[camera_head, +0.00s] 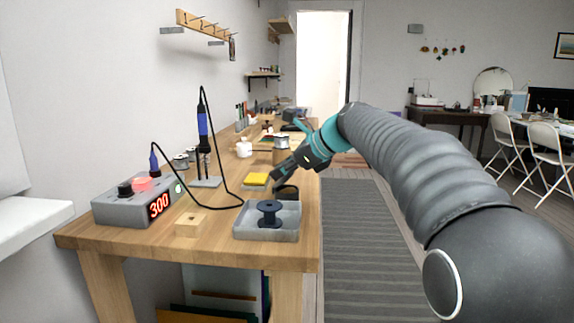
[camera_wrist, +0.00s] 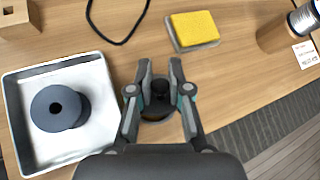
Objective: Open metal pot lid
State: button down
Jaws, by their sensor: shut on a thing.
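A small dark round pot (camera_head: 288,194) stands on the wooden workbench, just behind the grey tray in the head view. In the wrist view, its dark lid knob (camera_wrist: 160,91) sits between the two fingers of my gripper (camera_wrist: 161,76). The fingers are closed against the knob from both sides. In the head view, my gripper (camera_head: 279,181) reaches down to the pot from the right. The pot body is mostly hidden under my gripper in the wrist view. I cannot tell whether the lid rests on the pot or is raised.
The grey tray (camera_wrist: 93,138) holds a dark spool (camera_wrist: 58,108). A yellow sponge (camera_wrist: 193,30) lies on a grey dish behind the pot. A soldering station (camera_head: 137,204) with a cable and a wooden block (camera_head: 190,224) stand left. The bench's right edge is close.

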jog(key=h, duration=0.1)
jog(key=a+h, duration=0.1)
jog(key=a+n+h, duration=0.1)
jog(key=shift+r+g+h, duration=0.25)
jog(key=shift+g+h, duration=0.05)
jog(key=shift+w+a+n+h, duration=0.1)
jog(key=shift+a+n+h, duration=0.35)
jog(key=shift+h, duration=0.75)
jog(key=shift+a+f+h, duration=0.2)
jog(key=shift+a+h, duration=0.45)
jog(key=shift+h, duration=0.55)
jog(key=shift+a+f+n+h, duration=0.1)
jog(key=shift+a+n+h, duration=0.1)
jog(key=shift+h, duration=0.35)
jog(key=shift+a+f+n+h, duration=0.1)
jog(key=shift+a+h, duration=0.1)
jog(key=shift+h, duration=0.65)
jog(key=shift+f, duration=0.1)
jog(key=c, duration=1.1)
grip_release()
jog(key=shift+a+r, duration=0.1)
jog(key=shift+r, duration=0.25)
